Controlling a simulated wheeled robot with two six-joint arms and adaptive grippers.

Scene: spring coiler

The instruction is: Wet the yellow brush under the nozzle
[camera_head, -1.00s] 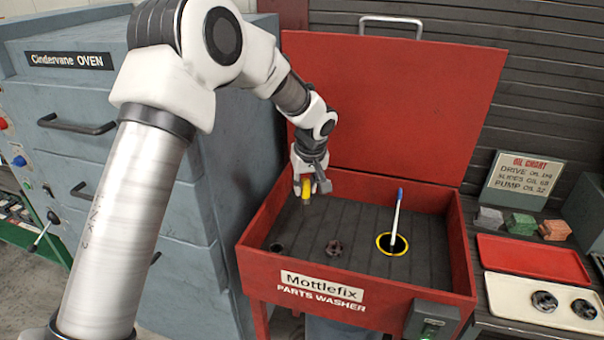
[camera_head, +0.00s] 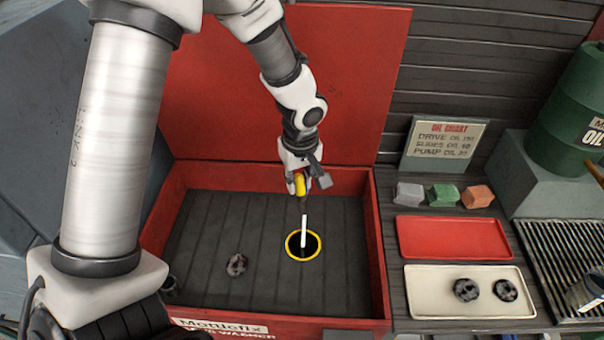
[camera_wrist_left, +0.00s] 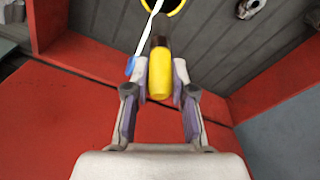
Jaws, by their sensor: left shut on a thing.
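My left gripper (camera_head: 299,180) is shut on the yellow brush (camera_head: 300,186) above the parts washer basin. In the left wrist view the yellow handle (camera_wrist_left: 160,78) sits between the fingertips (camera_wrist_left: 160,85), its dark end pointing away toward the ringed hole. A white tube (camera_head: 304,231), apparently the nozzle, stands in the yellow-ringed hole (camera_head: 290,245). Its blue tip (camera_wrist_left: 130,66) shows beside the left finger in the wrist view; the gripper hides it in the head view. I cannot tell whether brush and tube touch. My right gripper is not in view.
The red washer's raised lid (camera_head: 220,90) stands behind the arm. A dark toothed part (camera_head: 236,264) lies on the basin floor (camera_head: 205,240). To the right are a red tray (camera_head: 452,237), a cream tray (camera_head: 440,306) with dark parts, and coloured blocks (camera_head: 443,196).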

